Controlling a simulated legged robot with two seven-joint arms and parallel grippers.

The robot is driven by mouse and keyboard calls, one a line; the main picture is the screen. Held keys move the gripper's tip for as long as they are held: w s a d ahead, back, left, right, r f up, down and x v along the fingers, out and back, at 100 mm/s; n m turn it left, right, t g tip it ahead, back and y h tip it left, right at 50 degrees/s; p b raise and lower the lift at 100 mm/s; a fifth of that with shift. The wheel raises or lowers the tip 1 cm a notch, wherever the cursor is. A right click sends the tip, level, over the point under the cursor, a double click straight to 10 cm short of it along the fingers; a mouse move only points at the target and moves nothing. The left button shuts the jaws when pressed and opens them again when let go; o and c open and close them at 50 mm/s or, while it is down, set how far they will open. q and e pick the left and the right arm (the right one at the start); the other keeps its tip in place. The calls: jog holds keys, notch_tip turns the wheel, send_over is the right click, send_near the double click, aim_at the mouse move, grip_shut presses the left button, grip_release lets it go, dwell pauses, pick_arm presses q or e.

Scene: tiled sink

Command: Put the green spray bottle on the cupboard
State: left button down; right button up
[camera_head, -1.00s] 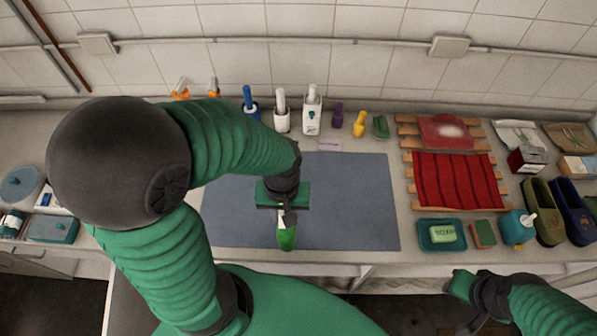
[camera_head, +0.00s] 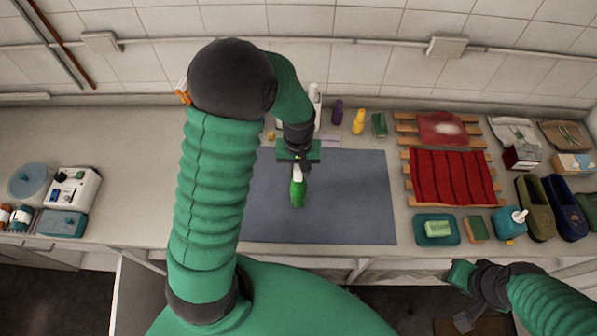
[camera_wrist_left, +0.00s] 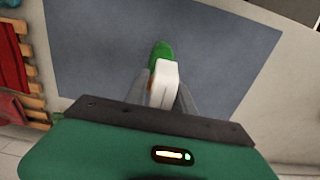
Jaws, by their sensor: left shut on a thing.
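The green spray bottle (camera_head: 298,190) has a green body and a white spray head. My left gripper (camera_head: 298,168) is shut on its white head and holds it over the blue-grey mat (camera_head: 350,210). In the left wrist view the white head (camera_wrist_left: 163,82) sits between the fingers, with the green body (camera_wrist_left: 161,52) beyond it. I cannot tell whether the bottle touches the mat. My right gripper (camera_head: 458,278) is at the lower right, in front of the counter; its jaws are not clear. I cannot make out which surface is the cupboard.
A soap dish (camera_head: 437,241), sponge (camera_head: 475,230) and teal dispenser (camera_head: 509,222) stand right of the mat. A red cloth (camera_head: 452,177) lies on a wooden rack. Purple (camera_head: 337,112) and yellow (camera_head: 359,121) bottles stand at the back. The left counter (camera_head: 125,180) has free room.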

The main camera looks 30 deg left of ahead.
pick_arm(q)
notch_tip(320, 180, down, 2)
jog(key=shift+s+p, duration=0.1)
jog(key=shift+p, duration=0.2)
jog(key=shift+f, duration=0.2)
jog(key=c, duration=1.1)
grip_release()
jog(key=shift+r, duration=0.1)
